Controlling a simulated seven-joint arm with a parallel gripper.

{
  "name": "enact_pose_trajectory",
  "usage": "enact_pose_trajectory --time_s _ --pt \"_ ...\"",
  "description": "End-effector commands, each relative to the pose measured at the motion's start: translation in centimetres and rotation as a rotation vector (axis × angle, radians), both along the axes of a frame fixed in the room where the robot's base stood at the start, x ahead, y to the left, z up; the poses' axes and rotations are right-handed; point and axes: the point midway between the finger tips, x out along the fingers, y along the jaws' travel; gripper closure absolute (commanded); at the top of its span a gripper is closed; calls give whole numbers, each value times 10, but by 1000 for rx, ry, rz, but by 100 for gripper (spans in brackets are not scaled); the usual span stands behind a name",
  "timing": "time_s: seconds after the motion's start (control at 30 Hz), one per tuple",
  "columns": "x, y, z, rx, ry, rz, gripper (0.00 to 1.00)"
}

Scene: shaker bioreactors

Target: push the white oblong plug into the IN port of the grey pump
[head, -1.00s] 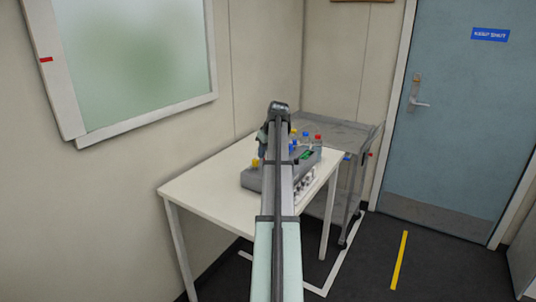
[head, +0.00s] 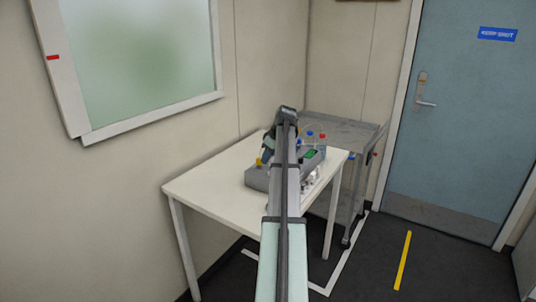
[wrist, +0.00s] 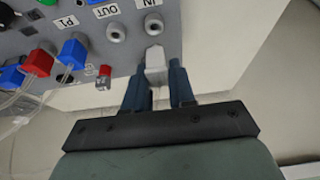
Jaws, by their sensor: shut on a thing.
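The grey pump (head: 257,179) stands on a white table in the head view, partly hidden by my arm. Its grey panel (wrist: 60,20) fills the upper left of the wrist view. The IN port (wrist: 153,24), a round metal-rimmed socket, sits under its label, right of the OUT port (wrist: 116,32). My gripper (wrist: 158,70) is shut on the white oblong plug (wrist: 155,58), which lies between the blue fingers. The plug's end points at the panel just below the IN port in the picture. I cannot tell whether it touches. In the head view my arm hides the plug.
Red (wrist: 38,62) and blue (wrist: 72,52) plugs with clear tubes sit in the panel left of my fingers. A small red switch (wrist: 104,72) is nearer. Several capped bottles stand at the pump. The table's front left (head: 215,200) is clear. A grey cart (head: 345,130) stands behind.

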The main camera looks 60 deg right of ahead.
Motion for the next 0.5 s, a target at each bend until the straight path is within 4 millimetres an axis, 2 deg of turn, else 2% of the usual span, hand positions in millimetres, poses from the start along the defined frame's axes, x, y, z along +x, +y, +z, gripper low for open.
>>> enact_pose_trajectory --time_s 0.33,0.5 --pt "0 0 -23 0 0 -1 100" --pt "0 0 -22 -1 0 -1 100"
